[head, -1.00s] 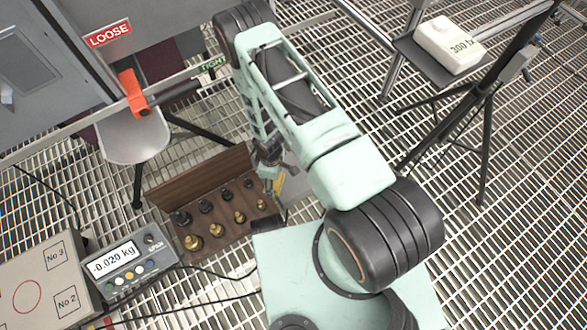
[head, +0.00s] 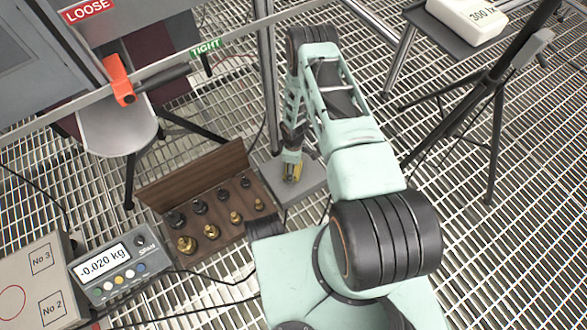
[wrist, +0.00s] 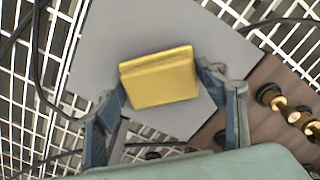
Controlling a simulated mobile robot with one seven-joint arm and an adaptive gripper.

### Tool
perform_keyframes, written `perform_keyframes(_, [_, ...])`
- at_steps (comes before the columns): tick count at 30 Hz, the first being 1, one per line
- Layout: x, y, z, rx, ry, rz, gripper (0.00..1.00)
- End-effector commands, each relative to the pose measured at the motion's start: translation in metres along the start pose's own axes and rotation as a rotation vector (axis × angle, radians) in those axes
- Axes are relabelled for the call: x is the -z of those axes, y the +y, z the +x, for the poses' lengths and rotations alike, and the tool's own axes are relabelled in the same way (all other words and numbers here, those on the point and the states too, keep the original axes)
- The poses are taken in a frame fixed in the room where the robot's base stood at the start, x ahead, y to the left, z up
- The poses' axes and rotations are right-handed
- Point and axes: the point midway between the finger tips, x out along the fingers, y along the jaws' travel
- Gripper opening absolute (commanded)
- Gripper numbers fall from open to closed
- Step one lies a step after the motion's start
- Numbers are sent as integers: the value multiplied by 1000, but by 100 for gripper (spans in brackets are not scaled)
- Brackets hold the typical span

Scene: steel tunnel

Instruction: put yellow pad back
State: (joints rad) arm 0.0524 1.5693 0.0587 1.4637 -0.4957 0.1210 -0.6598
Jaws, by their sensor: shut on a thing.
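The yellow pad (wrist: 160,78) is a small block between the two fingers of my gripper (wrist: 163,85) in the wrist view. My gripper is shut on it by its two ends. In the head view the yellow pad (head: 292,172) shows just below my gripper (head: 291,165), over a grey plate (head: 301,187) beside the wooden box. The grey plate (wrist: 110,50) also fills much of the wrist view behind the pad. I cannot tell whether the pad touches the plate.
A wooden weight box (head: 245,228) with several brass and dark weights stands left of the plate. A scale display (head: 105,262) reads -0.020 kg. A tripod (head: 490,100) stands at right; a grey post (head: 268,80) rises behind the plate. Cables cross the grating.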

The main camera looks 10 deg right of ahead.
Motion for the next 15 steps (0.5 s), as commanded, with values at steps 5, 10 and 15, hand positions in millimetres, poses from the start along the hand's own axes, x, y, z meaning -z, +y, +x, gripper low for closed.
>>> perform_keyframes(5, [0,1,7,-2,1,0,45])
perform_keyframes(10, [0,1,8,-2,0,1,45])
perform_keyframes(15, [0,1,10,-1,0,1,74])
